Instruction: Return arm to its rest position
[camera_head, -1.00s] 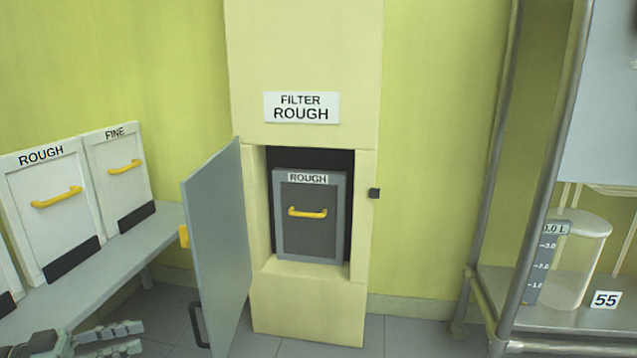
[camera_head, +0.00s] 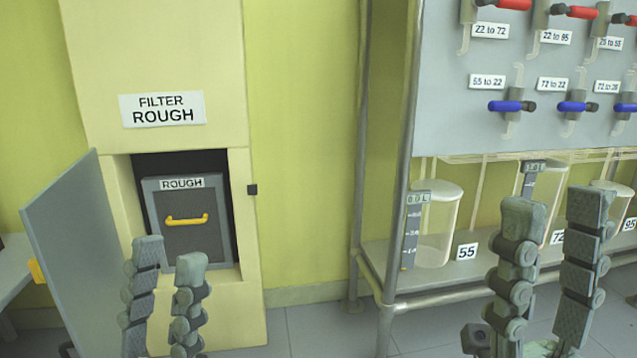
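My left gripper (camera_head: 167,262) points up at the lower left, in front of the filter housing. Its two fingers stand apart with nothing between them. My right gripper (camera_head: 545,218) points up at the lower right, in front of the reactor rack. Its fingers are spread wide and hold nothing. The wrists and most of both arms are outside the view.
The cream filter cabinet (camera_head: 160,55) holds a grey ROUGH filter (camera_head: 188,240) with a yellow handle (camera_head: 187,220). Its grey door (camera_head: 75,240) stands open to the left. A metal rack post (camera_head: 400,200), a glass vessel (camera_head: 440,225) and a valve panel (camera_head: 445,110) are at the right.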

